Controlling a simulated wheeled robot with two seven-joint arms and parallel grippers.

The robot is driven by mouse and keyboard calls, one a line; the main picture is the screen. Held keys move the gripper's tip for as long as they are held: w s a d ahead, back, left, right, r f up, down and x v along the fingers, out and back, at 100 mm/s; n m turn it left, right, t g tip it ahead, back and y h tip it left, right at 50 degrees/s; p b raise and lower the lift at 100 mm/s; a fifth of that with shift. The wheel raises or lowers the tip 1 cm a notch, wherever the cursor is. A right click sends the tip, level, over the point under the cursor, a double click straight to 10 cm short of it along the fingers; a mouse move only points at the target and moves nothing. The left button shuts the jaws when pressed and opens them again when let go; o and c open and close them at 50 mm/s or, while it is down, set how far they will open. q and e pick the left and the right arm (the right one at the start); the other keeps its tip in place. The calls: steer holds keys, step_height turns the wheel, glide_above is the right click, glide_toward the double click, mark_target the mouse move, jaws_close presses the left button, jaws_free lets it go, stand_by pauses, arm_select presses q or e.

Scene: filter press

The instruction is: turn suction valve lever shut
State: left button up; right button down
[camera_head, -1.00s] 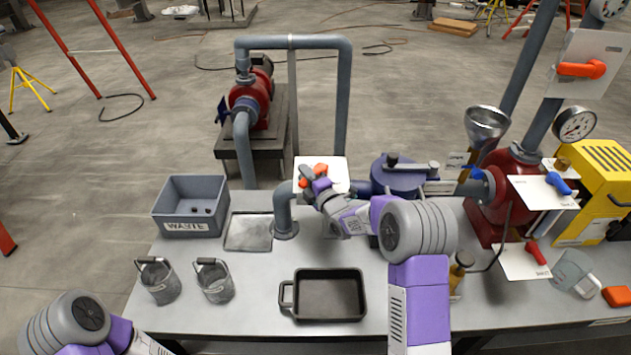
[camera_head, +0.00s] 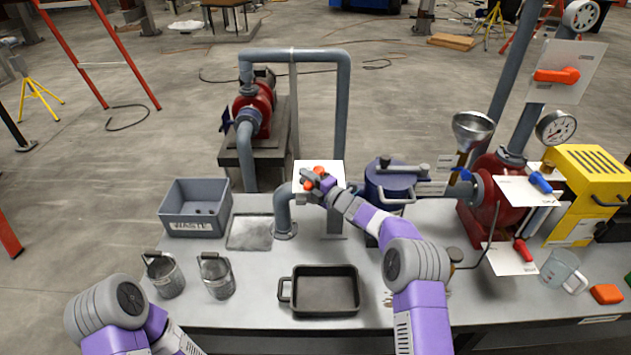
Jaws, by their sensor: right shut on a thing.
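The orange-red suction valve lever (camera_head: 308,173) sits in front of a white plate (camera_head: 334,168) on the grey pipe at the back of the bench. My right gripper (camera_head: 316,181) is at the lever and shut on it. The fingers cover much of the lever, so its exact angle is hard to tell. My left arm shows at the lower left, but its gripper is not clearly visible.
A waste bin (camera_head: 172,215), two small metal buckets (camera_head: 216,282) and a black pan (camera_head: 325,313) stand on the bench (camera_head: 257,290). A blue lidded vessel (camera_head: 372,187) is close right of my right forearm. A red pump (camera_head: 480,212) and yellow case (camera_head: 597,165) stand further right.

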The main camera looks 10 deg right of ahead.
stand_by(0.5)
steer(key=c, duration=1)
jaws_free()
steer(key=p+v, duration=0.1)
steer(key=v, duration=0.6)
steer(key=shift+s+d, duration=0.15)
steer(key=shift+s, duration=0.05)
